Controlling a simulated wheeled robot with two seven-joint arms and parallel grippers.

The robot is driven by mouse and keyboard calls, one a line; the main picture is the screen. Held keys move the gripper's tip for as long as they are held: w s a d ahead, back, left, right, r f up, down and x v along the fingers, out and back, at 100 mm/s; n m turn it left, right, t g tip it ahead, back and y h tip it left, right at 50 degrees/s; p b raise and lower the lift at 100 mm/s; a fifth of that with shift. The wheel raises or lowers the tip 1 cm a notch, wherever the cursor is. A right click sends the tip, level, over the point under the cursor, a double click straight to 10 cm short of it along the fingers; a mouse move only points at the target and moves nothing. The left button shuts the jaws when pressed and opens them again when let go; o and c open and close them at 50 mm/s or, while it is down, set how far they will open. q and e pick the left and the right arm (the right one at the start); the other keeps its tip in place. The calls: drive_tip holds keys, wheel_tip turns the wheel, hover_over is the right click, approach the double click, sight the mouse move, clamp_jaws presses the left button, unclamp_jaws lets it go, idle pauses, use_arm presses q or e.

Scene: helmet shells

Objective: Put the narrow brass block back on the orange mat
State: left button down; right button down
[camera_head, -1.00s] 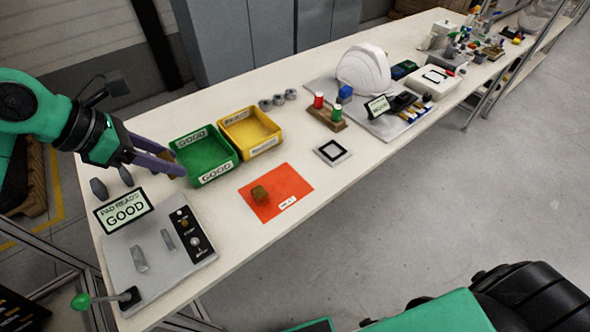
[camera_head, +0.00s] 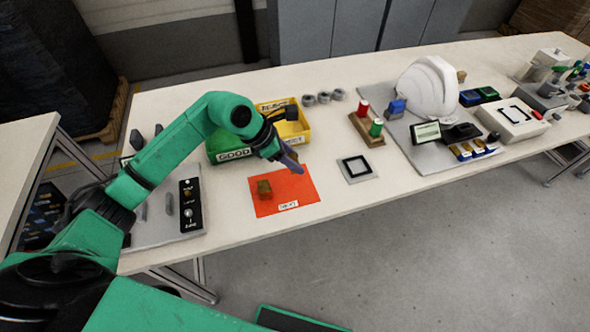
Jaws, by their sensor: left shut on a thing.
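The orange mat (camera_head: 297,196) lies flat near the front edge of the table, with a white label at its front. A brass-brown block (camera_head: 264,189) stands on its left part. My left gripper (camera_head: 296,166) is over the far edge of the mat, its purple fingers pointing down to the right. It is shut on a small brass-brown piece, which looks like the narrow brass block; the fingers mostly hide it, so its shape is unclear. My right gripper is out of view.
The green bin (camera_head: 232,157) and yellow bin (camera_head: 299,133) stand just behind the mat, partly hidden by my left arm. A black-framed square pad (camera_head: 357,169) lies to the right. A grey panel (camera_head: 158,234) is at left. The mat's right half is clear.

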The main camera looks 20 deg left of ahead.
sight(300, 179)
use_arm(q)
wheel_tip(300, 179, down, 5)
drive_tip(key=shift+f+p, duration=0.2)
drive_tip(key=shift+p, duration=0.15)
drive_tip(key=shift+f+b, duration=0.3)
drive_tip(key=shift+f, duration=0.05)
drive_tip(key=shift+c, duration=1.6)
unclamp_jaws()
drive_tip(key=shift+r, duration=0.1)
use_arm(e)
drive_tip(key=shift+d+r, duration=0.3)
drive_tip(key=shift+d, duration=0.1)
use_arm(q)
drive_tip(key=shift+r, duration=0.1)
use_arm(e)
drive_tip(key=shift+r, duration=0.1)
use_arm(q)
drive_tip(key=shift+a+r, duration=0.1)
drive_tip(key=shift+r, duration=0.05)
drive_tip(key=b+v, duration=0.2)
drive_tip(key=v, duration=0.9)
drive_tip(key=shift+s+a+r, duration=0.2)
drive_tip(key=shift+r, duration=0.1)
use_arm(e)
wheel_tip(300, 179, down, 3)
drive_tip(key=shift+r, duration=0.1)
use_arm(q)
drive_tip(key=shift+r, duration=0.1)
